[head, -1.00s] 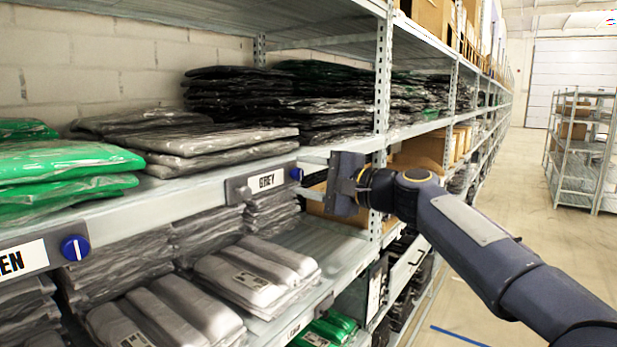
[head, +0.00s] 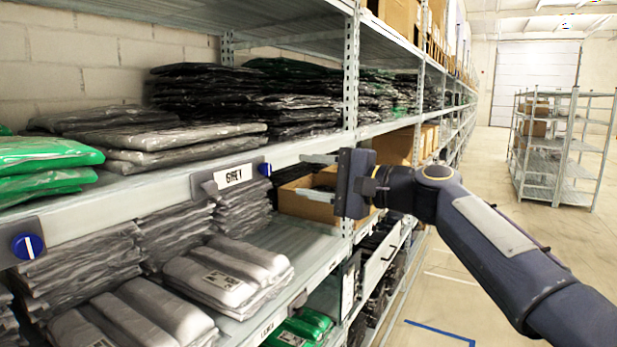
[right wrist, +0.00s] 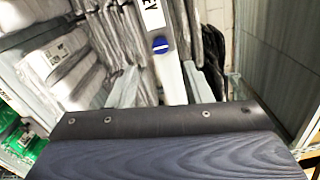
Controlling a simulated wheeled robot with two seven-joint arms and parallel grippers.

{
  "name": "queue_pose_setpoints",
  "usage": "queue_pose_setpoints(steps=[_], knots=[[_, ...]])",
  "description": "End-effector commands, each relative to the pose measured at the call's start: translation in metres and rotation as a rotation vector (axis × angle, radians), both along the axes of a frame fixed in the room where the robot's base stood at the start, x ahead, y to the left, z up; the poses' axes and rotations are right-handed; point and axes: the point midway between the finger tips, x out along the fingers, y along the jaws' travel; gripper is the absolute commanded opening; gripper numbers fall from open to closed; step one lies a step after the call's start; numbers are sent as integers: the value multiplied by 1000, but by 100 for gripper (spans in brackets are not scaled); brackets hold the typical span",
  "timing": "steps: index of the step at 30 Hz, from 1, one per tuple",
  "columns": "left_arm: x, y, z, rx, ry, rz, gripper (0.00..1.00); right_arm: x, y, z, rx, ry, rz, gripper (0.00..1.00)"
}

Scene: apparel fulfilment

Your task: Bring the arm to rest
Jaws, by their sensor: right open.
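My right arm reaches in from the right in the head view. Its gripper (head: 314,177) is open and empty, with its two fingers pointing left towards the shelf rack. It is just right of the GREY label (head: 235,176) and the blue knob, in front of an open cardboard box (head: 300,205). In the right wrist view the two spread fingers of the gripper (right wrist: 160,86) show with nothing held between them. The label's blue knob (right wrist: 160,45) shows beyond them. My left gripper is in no view.
The shelf rack's upright post (head: 351,75) stands close behind the gripper. Grey bagged garments (head: 165,140) and green ones (head: 45,160) lie on the shelf at left. A wire rack (head: 562,150) stands far right. The aisle floor (head: 470,255) is largely clear.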

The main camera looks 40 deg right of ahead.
Motion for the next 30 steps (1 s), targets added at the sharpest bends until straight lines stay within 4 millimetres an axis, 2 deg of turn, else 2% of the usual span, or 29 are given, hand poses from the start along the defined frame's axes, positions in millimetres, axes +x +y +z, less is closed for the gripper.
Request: queue_pose_setpoints(steps=[9,11,13,17,21,24,27,30], knots=[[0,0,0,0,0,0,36,0,2,-2,-5,3,2,45],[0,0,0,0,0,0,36,-3,7,-9,-25,16,10,45],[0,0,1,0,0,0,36,-11,19,-28,-79,47,33,45],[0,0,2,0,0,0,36,-39,60,-91,-267,138,119,45],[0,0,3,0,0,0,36,-87,108,-175,-548,231,259,45],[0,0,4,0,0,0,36,-125,135,-234,-756,278,372,45],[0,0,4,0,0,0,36,-161,152,-286,-946,310,478,45],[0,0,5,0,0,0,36,-190,161,-326,-1096,332,566,45]])
